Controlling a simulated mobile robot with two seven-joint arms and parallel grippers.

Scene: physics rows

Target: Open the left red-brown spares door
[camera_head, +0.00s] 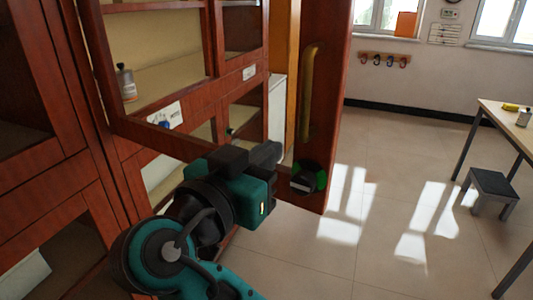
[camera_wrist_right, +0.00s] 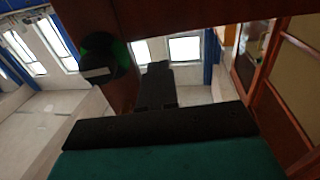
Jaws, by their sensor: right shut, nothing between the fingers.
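The red-brown spares door (camera_head: 325,110) stands swung out from the cabinet, with a vertical brass handle (camera_head: 311,90) on its free side stile. Shelves show behind it. A round black and green piece (camera_head: 308,179) sits near its lower corner; it also shows in the right wrist view (camera_wrist_right: 104,59). My right gripper (camera_head: 268,154) is shut and empty, below and left of the handle, near the door's bottom rail. Its dark fingers (camera_wrist_right: 157,86) show in the wrist view close to the red-brown wood; I cannot tell whether they touch it. My left gripper is not in view.
A small bottle (camera_head: 126,83) stands on a shelf. Another glazed cabinet front (camera_head: 30,90) is close at the left. At the right are a table (camera_head: 508,118) and a grey step stool (camera_head: 490,188). The tiled floor (camera_head: 390,215) between door and stool is clear.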

